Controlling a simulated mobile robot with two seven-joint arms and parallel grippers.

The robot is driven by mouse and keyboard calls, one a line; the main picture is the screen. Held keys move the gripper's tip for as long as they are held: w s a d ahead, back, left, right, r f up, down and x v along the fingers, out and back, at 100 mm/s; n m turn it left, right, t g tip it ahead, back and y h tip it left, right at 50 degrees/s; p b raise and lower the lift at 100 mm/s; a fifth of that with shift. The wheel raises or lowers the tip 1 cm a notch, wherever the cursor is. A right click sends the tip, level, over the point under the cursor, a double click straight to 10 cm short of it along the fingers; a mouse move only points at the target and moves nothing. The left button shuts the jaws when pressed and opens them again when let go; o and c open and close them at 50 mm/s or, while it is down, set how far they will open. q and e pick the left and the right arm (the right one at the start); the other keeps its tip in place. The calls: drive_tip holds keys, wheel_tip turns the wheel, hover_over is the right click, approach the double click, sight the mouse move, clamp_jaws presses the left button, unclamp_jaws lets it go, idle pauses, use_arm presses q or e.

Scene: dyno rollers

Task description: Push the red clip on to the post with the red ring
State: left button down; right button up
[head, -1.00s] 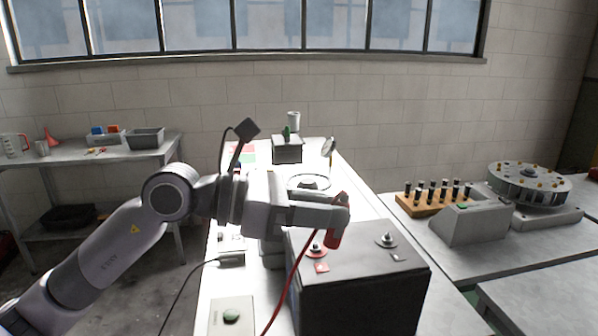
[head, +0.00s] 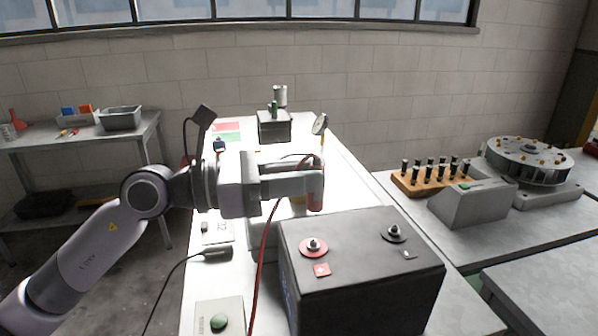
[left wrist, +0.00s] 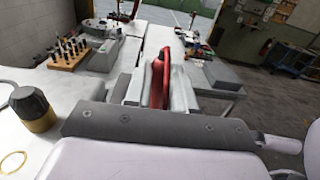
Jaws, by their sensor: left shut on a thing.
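My left gripper (head: 318,188) is shut on the red clip (head: 316,194), which has a red cable trailing from it. In the head view the clip is beyond and above the far edge of the black battery box (head: 370,300), apart from the posts. In the left wrist view the red clip (left wrist: 160,79) stands between the fingers (left wrist: 157,88). The post with the red ring (head: 313,246) is on the left of the battery's top, with a red plus label in front. A second post with a dark ring (head: 393,233) is on the right. My right gripper is not in view.
A white bench (head: 215,275) runs under the battery. A wooden rack of black pegs (head: 430,180) and a round drum (head: 528,162) stand on the right table.

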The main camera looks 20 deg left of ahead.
use_arm(q)
drive_tip(key=shift+f+b, duration=1.95)
drive_tip(key=shift+f, duration=0.7)
drive_tip(key=shift+a+r, duration=0.1)
drive_tip(key=shift+r, duration=0.1)
drive_tip(key=shift+f+b, duration=1)
drive_tip(key=shift+b, duration=0.2)
drive_tip(key=c, duration=0.9)
unclamp_jaws()
drive_tip(key=shift+o, duration=0.2)
drive_tip(key=b+v, duration=0.3)
drive_tip(key=v, duration=0.4)
